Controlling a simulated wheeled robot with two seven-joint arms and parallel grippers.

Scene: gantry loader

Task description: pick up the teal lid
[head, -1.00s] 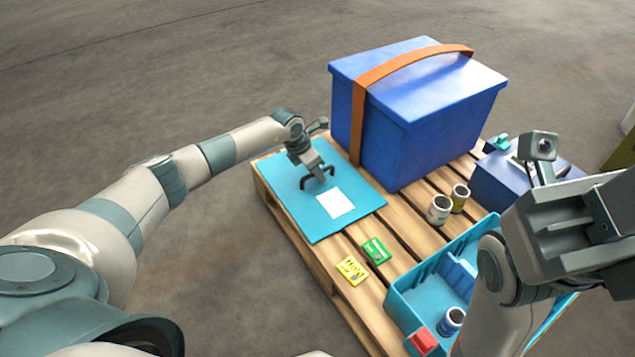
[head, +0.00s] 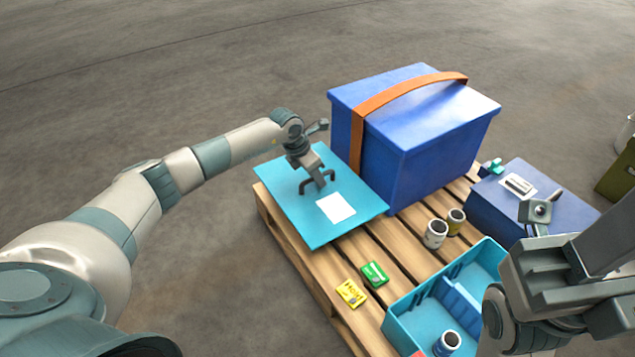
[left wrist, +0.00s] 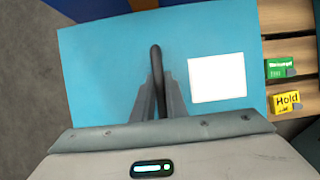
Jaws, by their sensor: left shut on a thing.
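The teal lid (head: 297,219) is a flat panel with a white label (head: 336,207) and a dark handle (head: 303,187). My left gripper (head: 319,181) is shut on the handle and holds the lid a little above the pallet, roughly level. In the left wrist view the lid (left wrist: 95,75) fills much of the picture, and the fingers close around the dark handle (left wrist: 156,62). My right gripper (head: 560,275) is at the right edge of the head view; its fingers cannot be made out clearly.
The wooden pallet (head: 325,295) carries a large blue box (head: 420,150) with an orange strap close behind the lid. In front are a yellow card (head: 350,293), a green card (head: 375,274), two cans (head: 435,234) and a teal tray (head: 405,318). A smaller blue box (head: 550,200) stands right.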

